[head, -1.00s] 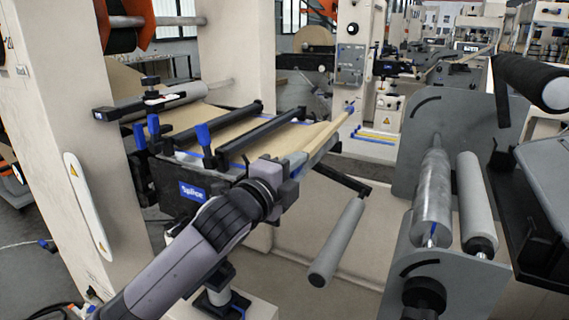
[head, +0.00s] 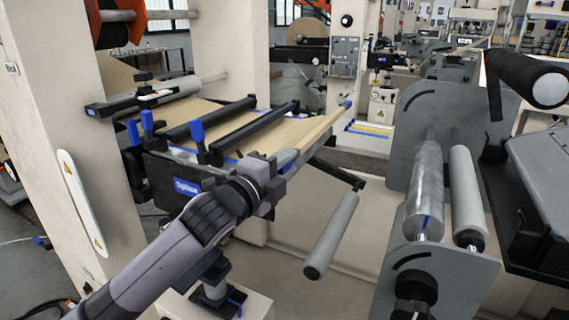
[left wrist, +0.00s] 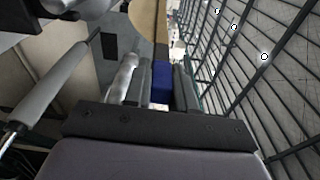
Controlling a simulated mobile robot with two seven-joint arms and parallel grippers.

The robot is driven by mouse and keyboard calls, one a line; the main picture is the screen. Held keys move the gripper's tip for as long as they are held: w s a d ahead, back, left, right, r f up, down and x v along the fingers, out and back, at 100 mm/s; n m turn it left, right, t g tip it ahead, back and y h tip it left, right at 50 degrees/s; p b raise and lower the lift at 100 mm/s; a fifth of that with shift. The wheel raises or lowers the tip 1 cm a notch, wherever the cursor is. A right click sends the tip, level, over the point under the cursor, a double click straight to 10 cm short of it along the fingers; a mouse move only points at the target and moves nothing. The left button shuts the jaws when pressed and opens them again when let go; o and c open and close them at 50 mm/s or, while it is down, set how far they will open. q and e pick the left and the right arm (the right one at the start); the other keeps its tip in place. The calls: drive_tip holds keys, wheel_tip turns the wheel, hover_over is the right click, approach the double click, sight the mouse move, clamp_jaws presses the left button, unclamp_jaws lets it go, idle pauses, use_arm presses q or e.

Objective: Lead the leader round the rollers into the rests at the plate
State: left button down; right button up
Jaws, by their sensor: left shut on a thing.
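The leader is a pale wooden-looking bar (head: 325,126) with blue ends, at the right edge of the brown kraft web (head: 210,113) on the splice table. My left gripper (head: 272,172) is shut on the bar's near end. In the left wrist view the blue end (left wrist: 161,84) sits between the fingers. A grey roller (head: 332,235) hangs on an arm right of the gripper. A shiny metal roller (head: 427,185) and a grey roller (head: 465,195) stand farther right, between a rear grey plate (head: 450,110) and a front grey plate (head: 445,285). I cannot make out the rests. My right gripper is out of view.
Black bars (head: 255,133) with blue handles (head: 197,135) cross the splice table. A large black roller (head: 525,78) juts in at upper right, above a dark grey housing (head: 542,165). Open space lies between the hanging roller and the metal roller.

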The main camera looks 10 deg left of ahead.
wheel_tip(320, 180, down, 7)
drive_tip(key=b, duration=0.7)
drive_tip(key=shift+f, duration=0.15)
drive_tip(key=b, duration=0.2)
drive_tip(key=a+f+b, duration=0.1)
drive_tip(key=b, duration=0.2)
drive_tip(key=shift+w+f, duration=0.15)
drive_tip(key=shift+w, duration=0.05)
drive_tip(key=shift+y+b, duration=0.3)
drive_tip(key=shift+b, duration=0.2)
use_arm(q)
wheel_tip(320, 180, down, 22)
drive_tip(key=shift+r, duration=0.15)
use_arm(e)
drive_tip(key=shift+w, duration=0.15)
use_arm(q)
drive_tip(key=shift+s, duration=0.1)
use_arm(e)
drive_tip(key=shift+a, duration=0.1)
